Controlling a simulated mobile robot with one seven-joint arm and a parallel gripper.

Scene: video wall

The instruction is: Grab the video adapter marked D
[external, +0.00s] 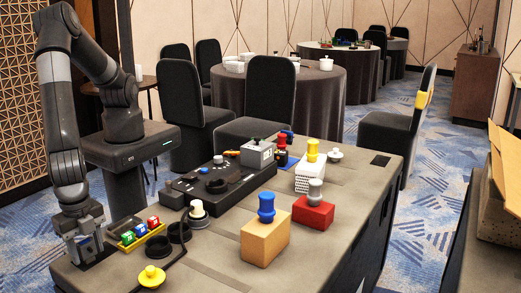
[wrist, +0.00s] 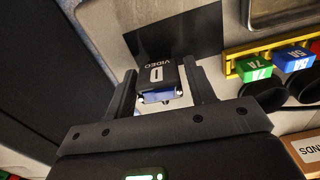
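The video adapter (wrist: 158,76) is a small black block with a white D and the word VIDEO, and a blue connector end towards me. It lies on a dark patch of the table top in the wrist view. My gripper (wrist: 160,78) has its two fingers spread on either side of it, with the right finger very close; I cannot tell whether that finger touches. In the external view my gripper (external: 84,246) points down at the table's near left corner and hides the adapter.
Black round parts (external: 160,249), a yellow knob (external: 152,276) and a black cable lie near. A wooden block (external: 265,241) stands farther right.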

